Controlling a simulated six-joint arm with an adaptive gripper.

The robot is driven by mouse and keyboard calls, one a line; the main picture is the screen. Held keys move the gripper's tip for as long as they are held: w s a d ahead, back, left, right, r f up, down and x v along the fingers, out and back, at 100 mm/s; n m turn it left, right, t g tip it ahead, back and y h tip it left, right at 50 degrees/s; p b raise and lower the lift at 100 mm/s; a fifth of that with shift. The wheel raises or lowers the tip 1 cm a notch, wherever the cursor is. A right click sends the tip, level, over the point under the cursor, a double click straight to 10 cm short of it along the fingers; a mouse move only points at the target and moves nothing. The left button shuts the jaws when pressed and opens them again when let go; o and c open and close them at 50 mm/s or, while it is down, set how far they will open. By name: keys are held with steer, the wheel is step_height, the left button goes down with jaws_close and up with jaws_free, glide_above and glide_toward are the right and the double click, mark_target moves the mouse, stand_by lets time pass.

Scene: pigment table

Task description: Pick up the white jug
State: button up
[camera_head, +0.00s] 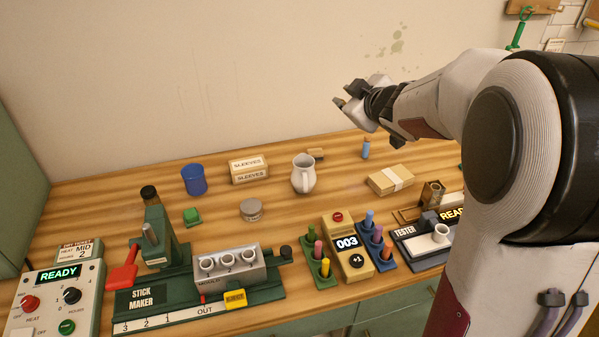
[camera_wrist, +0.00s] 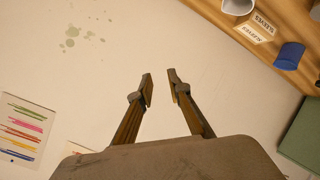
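The white jug (camera_head: 303,174) stands upright on the wooden table, near the middle towards the back, with its handle on the right side. In the wrist view a white rounded vessel, likely the jug (camera_wrist: 237,6), is cut off at the top edge. My gripper (camera_head: 340,102) is raised above the table, up and to the right of the jug, well apart from it. In the wrist view my gripper (camera_wrist: 159,88) has its two fingers spread, with nothing between them and the bare wall behind.
A round tin (camera_head: 251,210) is in front. A banded paper stack (camera_head: 391,180) lies to the right. A stick maker (camera_head: 200,285) and a counter (camera_head: 347,246) fill the front.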

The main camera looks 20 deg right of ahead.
steer(key=w+f+n+y, duration=0.3)
steer(key=w+f, duration=0.1)
steer(key=f, duration=0.1)
steer(key=n+g+y, duration=0.5)
steer(key=g+y, duration=0.1)
steer(key=y, duration=0.3)
glide_toward(304, 179)
steer(key=f, duration=0.1)
steer(key=w+f, duration=0.1)
steer(key=a+f, duration=0.1)
steer(key=shift+w+f, duration=0.15)
steer(key=shift+f, duration=0.15)
steer(key=shift+s+a+f, duration=0.1)
steer(key=shift+s+f, duration=0.25)
steer(key=shift+s, duration=0.1)
steer(key=shift+x, duration=1.3)
steer(key=shift+a, duration=0.1)
